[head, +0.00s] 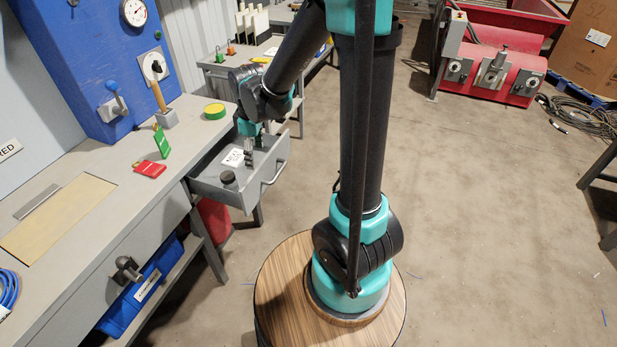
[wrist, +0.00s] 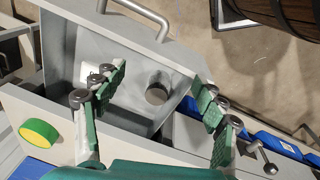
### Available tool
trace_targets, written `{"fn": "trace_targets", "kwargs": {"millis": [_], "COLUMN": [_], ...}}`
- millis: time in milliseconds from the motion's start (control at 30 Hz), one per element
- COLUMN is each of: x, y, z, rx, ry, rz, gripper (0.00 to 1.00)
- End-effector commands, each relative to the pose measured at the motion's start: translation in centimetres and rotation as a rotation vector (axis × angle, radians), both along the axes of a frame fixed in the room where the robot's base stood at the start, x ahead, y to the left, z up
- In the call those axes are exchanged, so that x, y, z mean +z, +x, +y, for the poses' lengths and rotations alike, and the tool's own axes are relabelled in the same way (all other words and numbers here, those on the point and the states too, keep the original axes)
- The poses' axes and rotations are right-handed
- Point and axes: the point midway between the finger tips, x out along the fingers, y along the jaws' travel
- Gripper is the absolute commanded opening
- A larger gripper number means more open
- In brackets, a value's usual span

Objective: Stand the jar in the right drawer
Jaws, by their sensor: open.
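The jar (head: 228,178), small, dark and cylindrical, appears to stand upright inside the pulled-out grey right drawer (head: 224,195), towards the drawer's near end. In the wrist view the jar (wrist: 157,93) stands on the floor of the drawer (wrist: 62,50), between the lines of my two fingers. My gripper (head: 252,155) hangs over the drawer with green-padded fingers. In the wrist view my gripper (wrist: 160,80) is spread wide and holds nothing. The jar shows clear of both fingers there.
A white block (head: 233,158) also lies in the drawer. A green-yellow roll (head: 214,112), a green tag (head: 162,141) and a red tag (head: 149,170) lie on the bench. The drawer's bar handle (head: 275,172) sticks out. A blue bin (head: 140,298) sits below the bench.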

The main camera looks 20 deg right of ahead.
Motion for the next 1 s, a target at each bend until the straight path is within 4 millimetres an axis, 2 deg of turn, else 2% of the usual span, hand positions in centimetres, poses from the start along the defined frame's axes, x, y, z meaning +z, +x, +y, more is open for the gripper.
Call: {"fn": "trace_targets", "kwargs": {"millis": [33, 200, 400, 500, 633, 1000], "x": [0.3, 0.7, -0.2, -0.8, -1.3, -1.5], "y": [-1.4, -5.7, -10.9, -12.7, -14.0, -14.4], "z": [-2.0, -7.2, -11.7, -12.9, -13.8, -14.0], "rx": [-0.102, -0.459, -0.844, -0.982, -1.087, -1.119], "ry": [0.016, 0.08, 0.167, 0.203, 0.234, 0.243], "rz": [-0.019, -0.083, -0.153, -0.179, -0.199, -0.204], "gripper": [0.71, 0.71, 0.71, 0.71, 0.71, 0.71]}}
